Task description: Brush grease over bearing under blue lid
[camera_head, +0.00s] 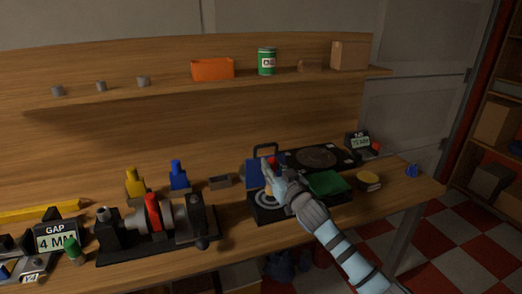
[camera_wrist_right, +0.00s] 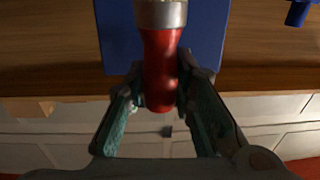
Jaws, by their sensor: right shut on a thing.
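My right gripper (camera_head: 270,177) reaches in from the lower right and is shut on a brush. In the right wrist view, the brush's red handle (camera_wrist_right: 161,75) and metal ferrule (camera_wrist_right: 160,13) show between the fingers; its bristles are out of that picture. The blue lid (camera_head: 253,174) stands raised behind the gripper, and its blue face (camera_wrist_right: 115,40) fills the background in the wrist view. The ringed bearing (camera_head: 266,209) lies in the dark base in front of the blue lid, under the gripper. I cannot tell whether the bristles touch it. My left gripper is not in view.
A green lid (camera_head: 328,183) lies to the right of the bearing. A dark rotor fixture (camera_head: 158,243) and a gap gauge sign (camera_head: 57,238) are at left. A shelf (camera_head: 200,89) runs above.

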